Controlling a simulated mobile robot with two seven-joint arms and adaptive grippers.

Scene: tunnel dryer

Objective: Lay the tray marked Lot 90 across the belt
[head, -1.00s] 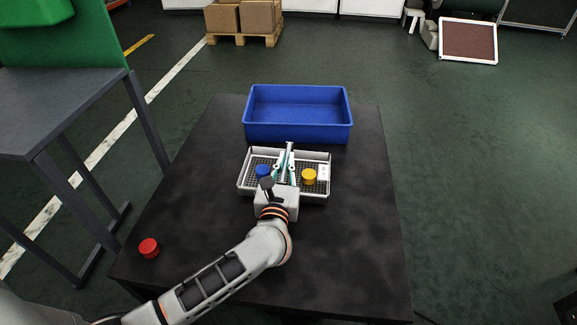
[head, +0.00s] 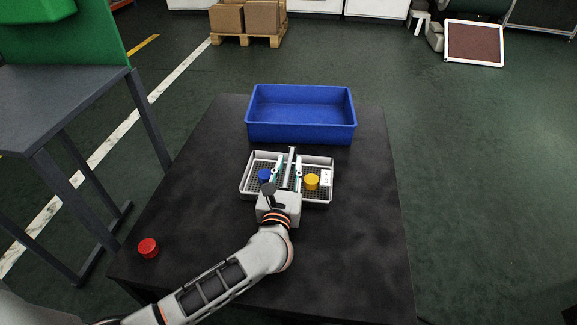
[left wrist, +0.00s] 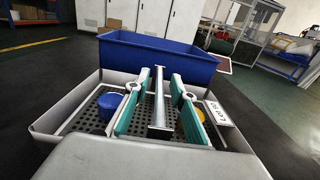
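The white-rimmed tray (head: 318,202) with a dark mesh floor lies on the black table, in front of the blue bin. A white label (left wrist: 217,113) on its right side in the left wrist view appears to read Lot 90. A blue round piece (head: 264,175) and a yellow round piece (head: 311,182) sit in it, left and right of a raised middle bar (left wrist: 160,102). My left gripper (head: 287,168) is over the tray, open, its teal-padded fingers on both sides of the bar with gaps visible. My right gripper is not in view. I cannot identify a belt.
The blue bin (head: 300,133) stands just behind the tray. A red round piece (head: 148,248) lies at the table's front left. The black table (head: 355,235) is clear on the right. A grey bench (head: 70,105) with a green panel stands left; boxes sit on a pallet (head: 247,40) behind.

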